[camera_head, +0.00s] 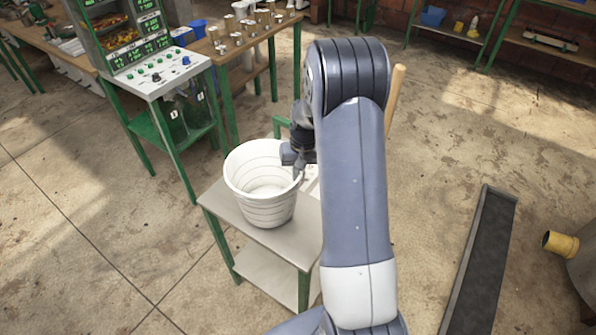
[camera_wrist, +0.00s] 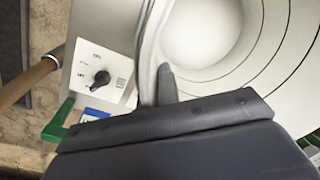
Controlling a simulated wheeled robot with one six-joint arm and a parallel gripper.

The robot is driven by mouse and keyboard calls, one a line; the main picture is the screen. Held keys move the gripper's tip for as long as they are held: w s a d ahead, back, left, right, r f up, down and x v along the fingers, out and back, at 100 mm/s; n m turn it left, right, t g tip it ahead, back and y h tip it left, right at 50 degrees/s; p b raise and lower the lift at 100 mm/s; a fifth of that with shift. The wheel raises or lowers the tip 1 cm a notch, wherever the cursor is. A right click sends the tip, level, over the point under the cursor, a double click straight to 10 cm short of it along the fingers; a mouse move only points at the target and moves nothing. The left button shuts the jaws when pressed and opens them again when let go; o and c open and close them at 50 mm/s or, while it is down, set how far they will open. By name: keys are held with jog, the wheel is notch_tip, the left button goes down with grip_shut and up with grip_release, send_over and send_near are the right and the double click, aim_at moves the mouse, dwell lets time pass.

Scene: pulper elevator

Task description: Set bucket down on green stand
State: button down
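The white ribbed bucket (camera_head: 262,205) is upright and empty over the left part of the grey top of the green-legged stand (camera_head: 222,205). Its base looks to be at the top, though I cannot tell whether it bears full weight. My gripper (camera_head: 298,170) is at the bucket's right rim. In the wrist view, the bucket (camera_wrist: 232,72) fills the upper right, and my gripper (camera_wrist: 160,90) is shut on its rim, with one dark finger inside the wall. The other finger is hidden.
A control panel with a black knob (camera_wrist: 101,78) sits right of the bucket on the stand. A green-legged table with a console (camera_head: 160,75) stands behind left. A wooden handle (camera_head: 396,95) rises behind my arm. A dark trough (camera_head: 480,260) lies at right. Floor at left is clear.

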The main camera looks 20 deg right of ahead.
jog(key=shift+f, duration=0.2)
jog(key=c, duration=1.6)
grip_release()
jog(key=r, duration=0.7)
jog(key=d+r+b, duration=0.1)
jog(key=r, duration=0.2)
jog(key=shift+s+d+r, duration=0.1)
jog(key=shift+s+r, duration=0.05)
jog(key=shift+r, duration=0.2)
jog(key=shift+f, duration=0.1)
jog(key=f, duration=0.6)
jog(key=a+f+p, duration=0.1)
jog(key=f, duration=0.2)
jog(key=shift+a+f, duration=0.1)
jog(key=shift+f, duration=0.3)
jog(key=shift+r+p, duration=0.15)
jog(key=shift+p, duration=0.35)
jog(key=shift+r+p, duration=1.4)
jog(key=shift+r, duration=0.65)
